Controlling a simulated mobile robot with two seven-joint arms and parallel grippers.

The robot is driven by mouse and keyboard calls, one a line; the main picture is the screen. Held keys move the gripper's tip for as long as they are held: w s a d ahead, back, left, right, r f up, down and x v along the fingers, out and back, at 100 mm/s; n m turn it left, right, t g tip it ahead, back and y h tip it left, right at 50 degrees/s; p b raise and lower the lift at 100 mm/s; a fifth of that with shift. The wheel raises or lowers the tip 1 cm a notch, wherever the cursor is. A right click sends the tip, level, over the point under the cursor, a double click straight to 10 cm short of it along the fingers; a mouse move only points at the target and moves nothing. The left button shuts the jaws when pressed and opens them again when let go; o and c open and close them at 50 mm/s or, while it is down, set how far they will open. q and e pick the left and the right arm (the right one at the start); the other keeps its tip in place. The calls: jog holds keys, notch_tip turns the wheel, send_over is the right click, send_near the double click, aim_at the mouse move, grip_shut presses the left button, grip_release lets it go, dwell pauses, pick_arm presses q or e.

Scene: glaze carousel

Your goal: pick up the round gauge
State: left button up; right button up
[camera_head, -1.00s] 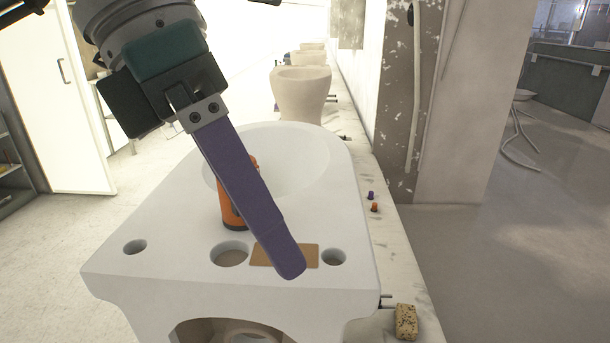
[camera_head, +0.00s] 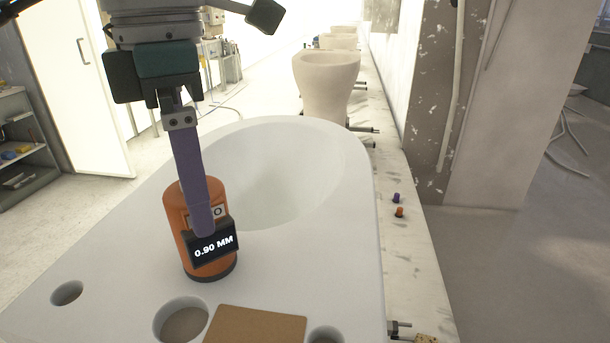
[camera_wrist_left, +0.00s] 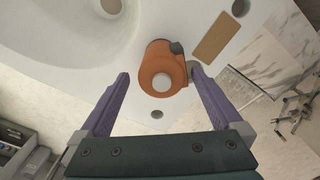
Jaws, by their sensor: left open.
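The round gauge (camera_head: 212,246) is an orange upright cylinder with a dark base and a black display reading "0.90 MM". It stands on the white ceramic deck beside the basin. My left gripper (camera_head: 200,222) hangs over it, with one purple finger in front of the gauge, hiding part of it; the other finger is hidden in the head view. In the left wrist view the gauge (camera_wrist_left: 158,62) shows between the tips of the two spread purple fingers (camera_wrist_left: 160,76). The gripper is open, and I cannot tell whether a finger touches the gauge. My right gripper is not in view.
The white basin (camera_head: 330,200) has round holes in its deck. A flat brown pad (camera_head: 255,326) lies right of the middle hole (camera_head: 181,320). Small purple (camera_head: 396,197) and orange (camera_head: 399,211) pieces sit on the ledge at right.

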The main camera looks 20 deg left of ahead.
aim_at(212, 258)
pick_arm(q)
notch_tip(212, 258, down, 7)
jog(key=shift+s+p, duration=0.1)
jog(key=shift+p, duration=0.45)
jog(key=shift+c, duration=0.4)
jog(key=shift+r, duration=0.1)
jog(key=c, duration=1.3)
